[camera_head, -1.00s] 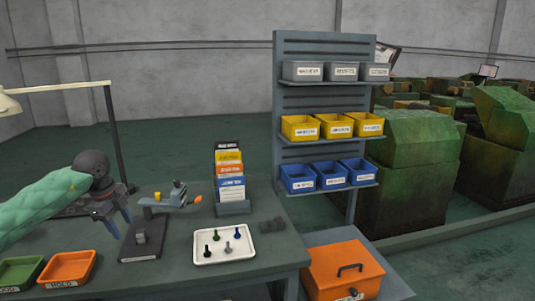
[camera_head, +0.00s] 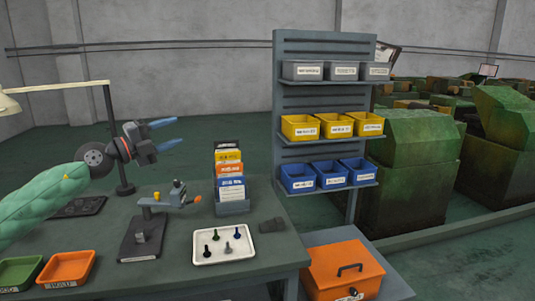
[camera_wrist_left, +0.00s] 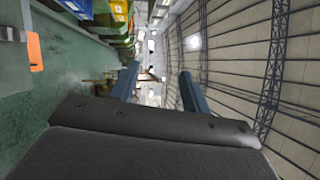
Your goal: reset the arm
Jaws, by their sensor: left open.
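My left arm comes in from the left in the head view. Its gripper (camera_head: 168,134) is raised above the back of the workbench (camera_head: 185,262) and points to the right. The two blue fingers are apart with nothing between them. The left wrist view also shows the spread fingers of my left gripper (camera_wrist_left: 160,88), with the hall and its roof beams beyond them. My right gripper is in neither view.
A clamp-like device (camera_head: 142,240), a white tray (camera_head: 224,245) with several small pegs, a card holder (camera_head: 232,207), a green bin (camera_head: 20,272) and an orange bin (camera_head: 67,268) stand on the bench. A bin rack (camera_head: 325,105) and an orange box (camera_head: 342,270) are to the right.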

